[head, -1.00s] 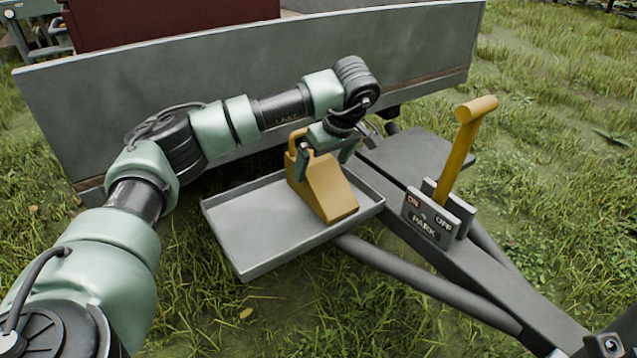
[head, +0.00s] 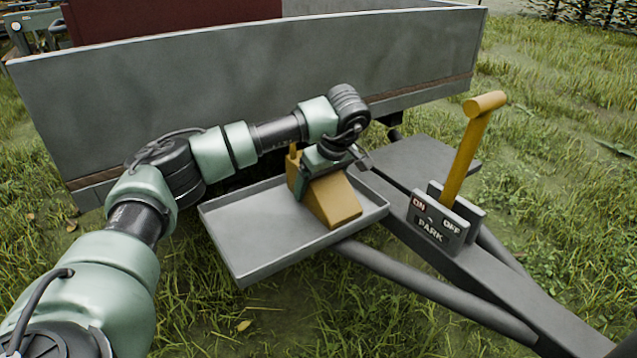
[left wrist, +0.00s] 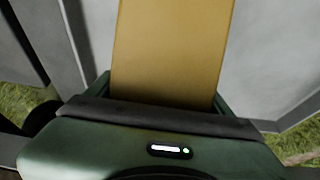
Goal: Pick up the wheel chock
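The wheel chock (head: 333,203) is a yellow wedge with a handle at its back, resting in the grey tray (head: 245,246) on the trailer's drawbar. My left gripper (head: 332,174) is down over the chock's upper part, with one finger on each side of it. It looks open around the chock; contact with the sides is hard to make out. In the left wrist view the chock (left wrist: 172,50) fills the middle, between the fingers of my left gripper (left wrist: 165,95). My right gripper is not in view.
The trailer's grey side wall (head: 240,90) stands close behind my left arm. The yellow parking lever (head: 466,150) rises right of the tray, by its ON/OFF PARK plate (head: 432,222). The tray's left part is bare. Grass surrounds the drawbar.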

